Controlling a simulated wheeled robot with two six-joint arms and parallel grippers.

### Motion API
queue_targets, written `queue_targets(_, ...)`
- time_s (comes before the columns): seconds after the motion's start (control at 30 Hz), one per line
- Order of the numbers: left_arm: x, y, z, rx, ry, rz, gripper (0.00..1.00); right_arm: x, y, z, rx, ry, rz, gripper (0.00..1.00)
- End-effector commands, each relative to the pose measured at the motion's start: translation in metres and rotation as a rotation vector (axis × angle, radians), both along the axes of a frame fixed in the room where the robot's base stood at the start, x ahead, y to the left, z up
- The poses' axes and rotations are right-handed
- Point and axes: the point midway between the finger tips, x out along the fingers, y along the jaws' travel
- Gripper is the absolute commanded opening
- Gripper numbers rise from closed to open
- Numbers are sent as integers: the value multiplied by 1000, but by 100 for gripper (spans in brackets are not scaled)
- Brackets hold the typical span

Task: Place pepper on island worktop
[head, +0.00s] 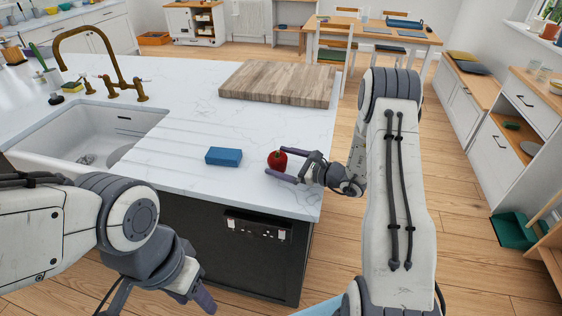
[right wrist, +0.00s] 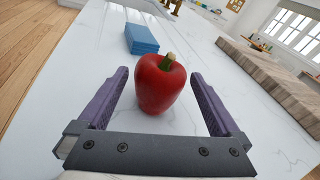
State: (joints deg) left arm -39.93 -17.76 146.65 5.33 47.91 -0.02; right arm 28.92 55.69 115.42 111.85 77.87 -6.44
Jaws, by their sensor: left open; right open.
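A red pepper (head: 277,160) with a green stem stands upright on the white marble island worktop (head: 190,95), near its front right corner. My right gripper (head: 275,164) is open, with one finger on each side of the pepper. In the right wrist view the pepper (right wrist: 160,83) stands between the two purple fingers, with visible gaps on both sides. My left gripper (head: 192,300) is low in front of the island, below worktop height, and holds nothing that I can see. Its fingers are partly hidden by the arm.
A blue block (head: 223,156) lies left of the pepper, also in the right wrist view (right wrist: 141,39). A wooden board (head: 279,83) lies behind. The sink (head: 85,130) and brass tap (head: 100,60) are at left. Bare worktop lies between board and block.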

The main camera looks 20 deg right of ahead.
Motion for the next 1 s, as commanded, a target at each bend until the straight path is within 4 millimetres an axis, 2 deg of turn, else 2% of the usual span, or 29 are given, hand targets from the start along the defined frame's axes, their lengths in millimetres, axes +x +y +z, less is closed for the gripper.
queue_targets(0.3, 0, 0, -17, 1, 1, 0, 50, -51, -42, 8, -1, -1, -9, 100)
queue_targets(0.5, 0, 0, -23, 1, 1, 0, 50, -79, -63, 14, 0, -1, -6, 100)
queue_targets(0.77, 0, 0, -25, 1, 1, 0, 50, -93, -72, 17, -1, 0, -1, 100)
queue_targets(0.87, 0, 0, -24, 1, 1, 0, 50, -93, -59, 22, -15, 1, 44, 100)
queue_targets(0.97, 0, 0, -24, 0, 0, 0, 50, -99, -11, 33, -75, 3, 209, 100)
queue_targets(1.0, 0, 0, -24, 0, 0, 0, 50, -106, 17, 39, -116, 2, 317, 100)
